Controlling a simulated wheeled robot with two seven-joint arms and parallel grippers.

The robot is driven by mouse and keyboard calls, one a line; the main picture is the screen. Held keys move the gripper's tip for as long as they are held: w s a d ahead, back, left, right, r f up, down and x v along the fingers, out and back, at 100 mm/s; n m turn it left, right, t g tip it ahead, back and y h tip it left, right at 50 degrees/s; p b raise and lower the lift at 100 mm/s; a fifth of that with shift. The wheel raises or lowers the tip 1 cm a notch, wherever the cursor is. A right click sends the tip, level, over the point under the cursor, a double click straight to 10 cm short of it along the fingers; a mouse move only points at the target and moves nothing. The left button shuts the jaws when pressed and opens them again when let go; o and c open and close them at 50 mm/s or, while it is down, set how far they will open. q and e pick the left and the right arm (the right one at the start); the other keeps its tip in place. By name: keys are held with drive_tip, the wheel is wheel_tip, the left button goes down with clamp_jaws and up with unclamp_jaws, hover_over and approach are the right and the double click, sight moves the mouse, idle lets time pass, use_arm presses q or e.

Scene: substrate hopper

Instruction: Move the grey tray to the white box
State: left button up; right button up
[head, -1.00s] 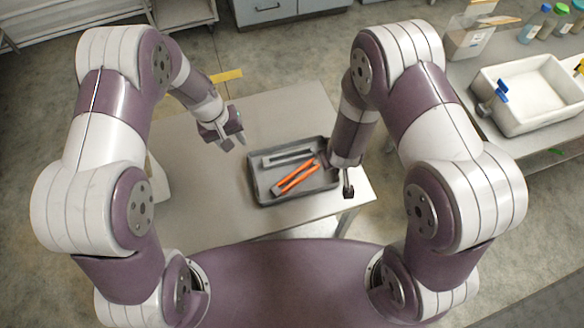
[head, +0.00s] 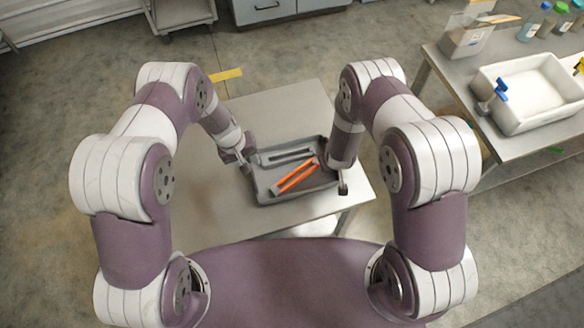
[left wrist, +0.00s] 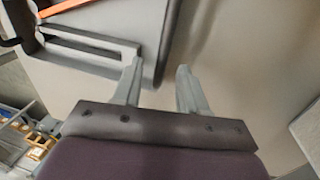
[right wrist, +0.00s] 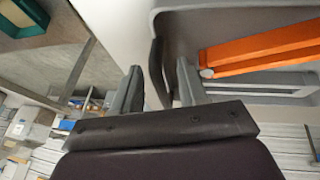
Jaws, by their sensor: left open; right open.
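The grey tray (head: 262,197) lies on the metal table, with an orange tool (head: 297,177) and a grey tool (head: 290,155) in it. My left gripper (head: 246,164) is open at the tray's left edge. In the left wrist view the tray's rim (left wrist: 169,40) reaches between the fingers (left wrist: 160,85). My right gripper (head: 343,186) is open at the tray's right edge. In the right wrist view the tray's wall (right wrist: 157,70) shows between the fingers (right wrist: 160,85). A white box (head: 511,118), open on top, stands on the bench at right.
The metal table (head: 285,105) is clear behind and left of the tray. The right bench (head: 455,75) is separate, with a floor gap between. It also holds a clear container (head: 466,42) and several bottles (head: 530,28). A blue tap-like part (head: 501,86) sits on the white box's left rim.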

use_arm(q)
clamp_jaws()
use_arm(e)
clamp_jaws()
use_arm(q)
drive_tip(key=shift+r, duration=0.15)
use_arm(e)
drive_tip(key=shift+r, duration=0.15)
